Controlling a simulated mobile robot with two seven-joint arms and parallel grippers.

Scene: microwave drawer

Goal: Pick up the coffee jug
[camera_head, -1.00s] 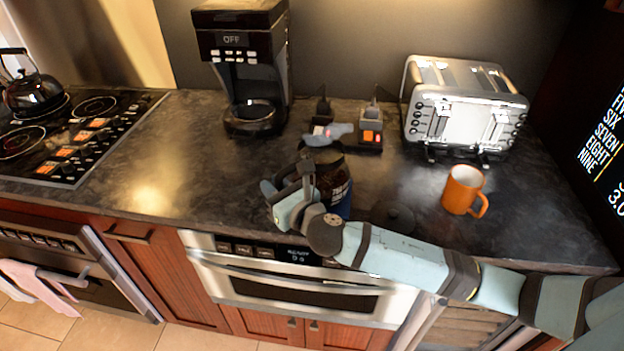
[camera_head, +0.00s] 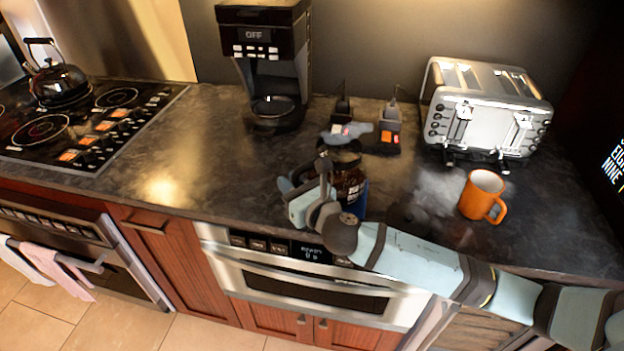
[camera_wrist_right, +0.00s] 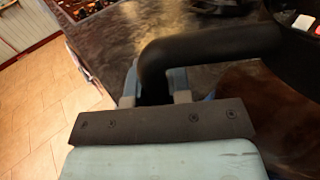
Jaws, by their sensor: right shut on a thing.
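The coffee jug (camera_head: 350,186) stands at the counter's front edge in the head view, dark with some blue low down. My right gripper (camera_head: 312,184) is in front of it and hides much of it. In the right wrist view a thick black handle (camera_wrist_right: 205,43) runs down between the fingers of my right gripper (camera_wrist_right: 155,95), which is shut on it. Brownish, see-through jug wall shows to the right of the handle. I cannot tell whether the jug's base touches the counter. My left gripper is not in view.
The coffee maker (camera_head: 268,60) stands behind, left of the jug. Switch boxes (camera_head: 389,132) are behind it. A silver toaster (camera_head: 485,110) and an orange mug (camera_head: 482,195) are to the right. A stove with a kettle (camera_head: 58,82) is far left. Counter left of the jug is clear.

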